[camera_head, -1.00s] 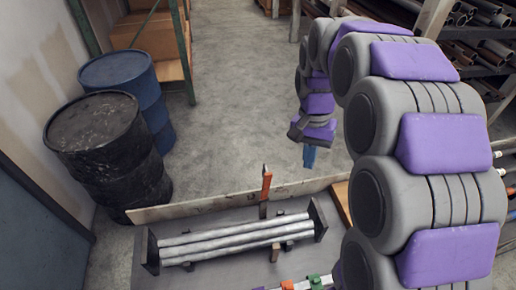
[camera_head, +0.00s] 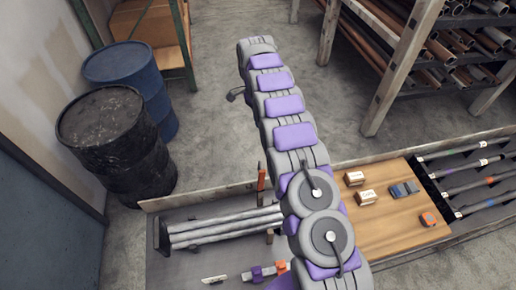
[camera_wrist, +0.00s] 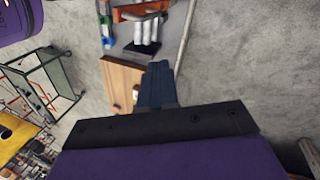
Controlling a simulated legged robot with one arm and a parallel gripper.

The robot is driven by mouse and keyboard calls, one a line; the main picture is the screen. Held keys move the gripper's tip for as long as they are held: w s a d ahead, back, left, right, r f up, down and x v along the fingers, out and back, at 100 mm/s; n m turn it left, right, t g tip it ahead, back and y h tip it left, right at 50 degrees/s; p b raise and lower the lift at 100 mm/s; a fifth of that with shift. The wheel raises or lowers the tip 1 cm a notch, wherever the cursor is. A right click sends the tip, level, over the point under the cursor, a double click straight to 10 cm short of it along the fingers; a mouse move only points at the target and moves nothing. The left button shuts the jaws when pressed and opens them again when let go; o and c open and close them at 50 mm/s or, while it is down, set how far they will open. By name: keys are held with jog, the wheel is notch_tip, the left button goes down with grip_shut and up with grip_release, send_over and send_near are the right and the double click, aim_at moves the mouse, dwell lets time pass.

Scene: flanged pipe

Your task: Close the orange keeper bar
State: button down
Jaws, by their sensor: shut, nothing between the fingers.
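The orange keeper bar (camera_head: 262,177) stands upright in the head view, at the back edge of the grey tray, behind a bundle of several silver pipes (camera_head: 220,228). The pipes lie in a dark cradle on the tray. In the wrist view, an orange bar (camera_wrist: 140,8) shows at the top, by the pale pipes (camera_wrist: 150,28). My gripper (camera_wrist: 158,68) shows blue fingers, shut and empty, clearly apart from the bar. In the head view the arm reaches up and away past the tray, and the gripper is mostly hidden. The arm covers the right end of the pipes.
A wooden board (camera_head: 385,215) with small boxes lies right of the arm, and a rack of rods (camera_head: 475,175) is beyond it. Two drums, blue (camera_head: 130,75) and black (camera_head: 115,145), stand at the left. A pipe shelf (camera_head: 420,60) stands at the back right. The floor between is clear.

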jog(key=w+a+f+m+p, duration=0.1)
jog(key=a+f+m+p, duration=0.1)
jog(key=a+f+p, duration=0.3)
jog(key=s+d+f+b, duration=0.4)
jog(key=f+b, duration=0.5)
jog(key=b, duration=0.8)
jog(key=shift+s+f, duration=0.2)
jog(key=shift+s, duration=0.9)
